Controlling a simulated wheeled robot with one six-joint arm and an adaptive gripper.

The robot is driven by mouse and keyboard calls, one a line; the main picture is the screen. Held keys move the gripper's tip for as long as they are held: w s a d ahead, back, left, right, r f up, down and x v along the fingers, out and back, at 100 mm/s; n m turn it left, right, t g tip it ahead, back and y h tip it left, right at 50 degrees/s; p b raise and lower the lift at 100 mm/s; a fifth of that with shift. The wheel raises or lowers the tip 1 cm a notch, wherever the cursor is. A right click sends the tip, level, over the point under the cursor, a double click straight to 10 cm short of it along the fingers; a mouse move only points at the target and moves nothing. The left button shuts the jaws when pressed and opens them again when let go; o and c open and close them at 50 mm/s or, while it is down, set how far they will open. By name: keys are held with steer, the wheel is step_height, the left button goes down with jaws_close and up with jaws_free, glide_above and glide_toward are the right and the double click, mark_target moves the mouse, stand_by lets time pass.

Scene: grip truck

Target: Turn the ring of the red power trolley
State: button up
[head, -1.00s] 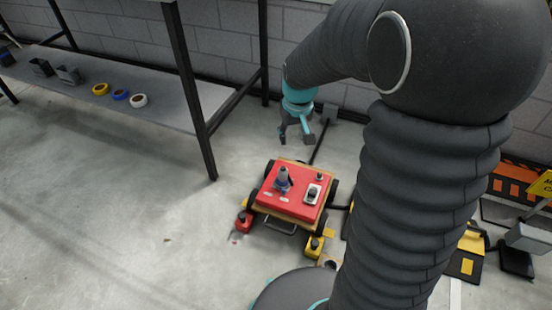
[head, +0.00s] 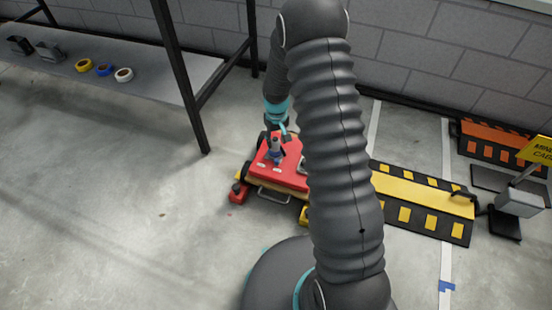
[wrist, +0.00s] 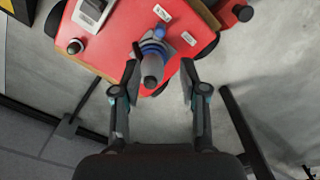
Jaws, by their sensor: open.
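The red power trolley (head: 290,172) stands on the floor near the shelf. On its red top a grey plug (wrist: 153,70) stands up, with a blue ring (wrist: 152,47) around it; in the head view the ring and plug (head: 274,153) look small. My gripper (wrist: 160,58) is open, one finger on each side of the plug in the wrist view, with the left finger closer to it. I cannot tell whether either finger touches it. In the head view my gripper (head: 275,130) is just above the plug, and my arm hides the trolley's right part.
A grey box (wrist: 91,13) and a dark knob (wrist: 74,46) sit on the trolley top. A shelf (head: 130,75) with tape rolls stands at left. A yellow and black barrier (head: 420,203) lies at right. The floor at front left is clear.

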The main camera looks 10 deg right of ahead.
mark_target(276, 160)
step_height(276, 160, down, 11)
steer(key=shift+f+b, duration=0.15)
steer(key=shift+b, duration=0.2)
jaws_close()
